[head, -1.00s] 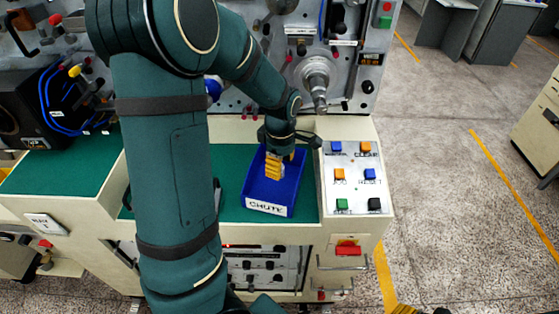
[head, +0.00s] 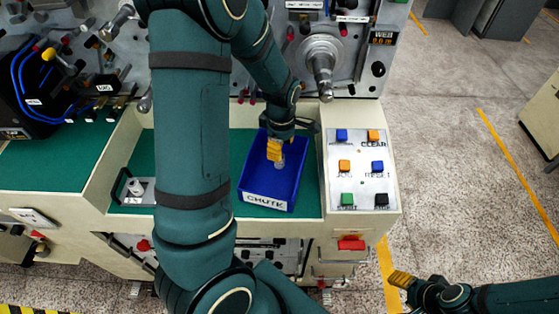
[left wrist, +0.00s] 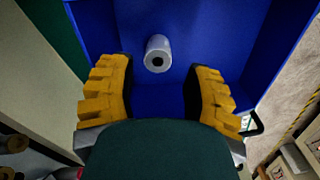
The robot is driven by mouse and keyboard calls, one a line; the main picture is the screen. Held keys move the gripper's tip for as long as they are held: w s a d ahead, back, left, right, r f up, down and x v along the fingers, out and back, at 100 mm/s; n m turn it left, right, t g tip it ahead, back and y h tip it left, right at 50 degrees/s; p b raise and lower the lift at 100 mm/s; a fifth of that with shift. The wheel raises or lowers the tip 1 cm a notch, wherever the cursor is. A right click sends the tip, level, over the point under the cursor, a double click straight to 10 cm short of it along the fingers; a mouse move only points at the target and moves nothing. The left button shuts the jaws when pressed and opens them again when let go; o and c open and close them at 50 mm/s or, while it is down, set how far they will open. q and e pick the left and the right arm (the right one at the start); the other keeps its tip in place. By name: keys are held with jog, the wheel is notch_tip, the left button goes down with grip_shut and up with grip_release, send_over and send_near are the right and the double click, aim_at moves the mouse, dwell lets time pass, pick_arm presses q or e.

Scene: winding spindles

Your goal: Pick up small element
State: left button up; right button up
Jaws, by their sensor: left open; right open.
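The small element (left wrist: 158,54) is a whitish cylinder with a dark hole in its end. It lies in the blue CHUTE tray (head: 265,201), and shows in the head view (head: 281,162) just below the yellow fingers. My left gripper (head: 274,150) reaches down into the tray. In the left wrist view the left gripper (left wrist: 162,82) is open, with one finger on each side of the cylinder's line. The cylinder lies ahead of the fingertips, with blue showing between; neither finger visibly touches it. My right gripper (head: 400,279) is at the lower right over the floor, empty and away from the bench.
A button panel (head: 359,168) stands right of the tray. A spindle (head: 322,62) juts from the machine face above it. The green worktop (head: 229,190) is bare beside the tray. A small handled fixture (head: 140,188) sits at left.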

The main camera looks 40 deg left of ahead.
pick_arm(q)
jog(key=shift+a+f+b, duration=0.15)
jog(key=shift+f, duration=1.6)
jog(key=shift+a+f+b, duration=0.1)
jog(key=shift+f+b, duration=0.05)
jog(key=shift+f, duration=1.6)
grip_shut()
